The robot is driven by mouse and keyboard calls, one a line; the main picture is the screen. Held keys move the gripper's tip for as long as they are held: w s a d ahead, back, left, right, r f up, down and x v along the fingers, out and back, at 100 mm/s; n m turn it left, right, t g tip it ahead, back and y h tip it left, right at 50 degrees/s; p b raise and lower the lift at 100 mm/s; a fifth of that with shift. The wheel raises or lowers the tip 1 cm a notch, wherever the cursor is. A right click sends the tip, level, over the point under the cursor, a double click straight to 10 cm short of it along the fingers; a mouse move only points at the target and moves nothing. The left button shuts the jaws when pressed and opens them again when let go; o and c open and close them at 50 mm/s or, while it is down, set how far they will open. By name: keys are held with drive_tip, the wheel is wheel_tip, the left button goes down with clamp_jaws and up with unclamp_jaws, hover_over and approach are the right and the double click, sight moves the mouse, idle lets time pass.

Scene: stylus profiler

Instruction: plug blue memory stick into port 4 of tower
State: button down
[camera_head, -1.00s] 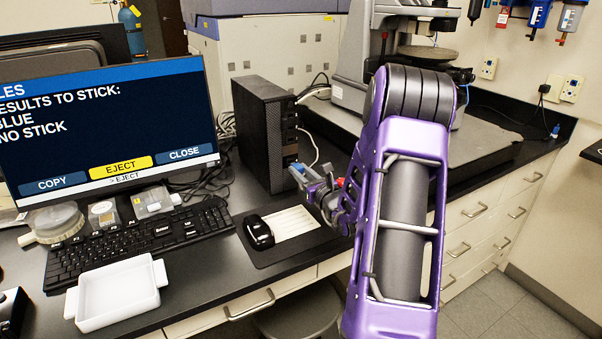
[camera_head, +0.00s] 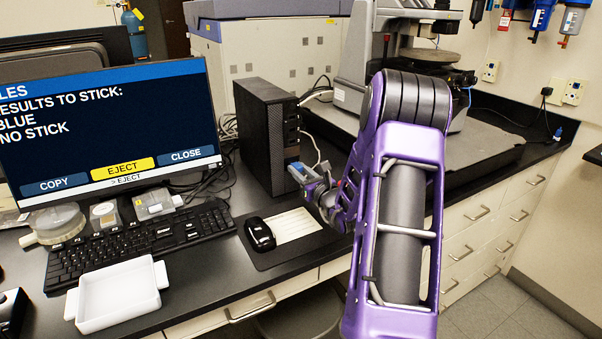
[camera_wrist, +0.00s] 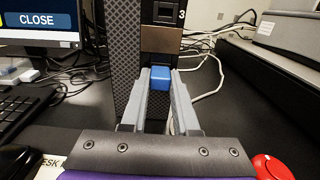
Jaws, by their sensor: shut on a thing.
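The blue memory stick (camera_wrist: 160,78) is held between my gripper's (camera_wrist: 160,88) fingertips, shut on it, in the wrist view. The stick is in front of the lower front of the dark tower (camera_wrist: 125,50). A port marked 3 (camera_wrist: 166,13) shows above it. No label for port 4 is visible. The stick's far end is hidden, so I cannot tell whether it touches or enters a port. In the head view my gripper (camera_head: 303,172) is close to the front of the tower (camera_head: 262,130), with a bit of blue at its tip.
The monitor (camera_head: 110,130) reads "NO STICK", with EJECT highlighted. A keyboard (camera_head: 140,240), a mouse (camera_head: 260,234) on a dark mat (camera_head: 277,260) and a white tray (camera_head: 118,295) lie on the bench. Cables (camera_wrist: 210,70) run right of the tower. An instrument stands behind my arm.

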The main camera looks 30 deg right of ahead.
drive_tip(key=shift+w, duration=0.1)
drive_tip(key=c, duration=0.6)
unclamp_jaws()
drive_tip(key=shift+c, duration=0.4)
drive_tip(key=shift+s, duration=0.35)
drive_tip(key=shift+s+a, duration=0.2)
drive_tip(key=shift+s, duration=3)
drive_tip(key=shift+s, duration=0.1)
drive_tip(key=s+a+b, duration=0.1)
drive_tip(key=s, duration=1.6)
drive_tip(key=shift+s, duration=0.1)
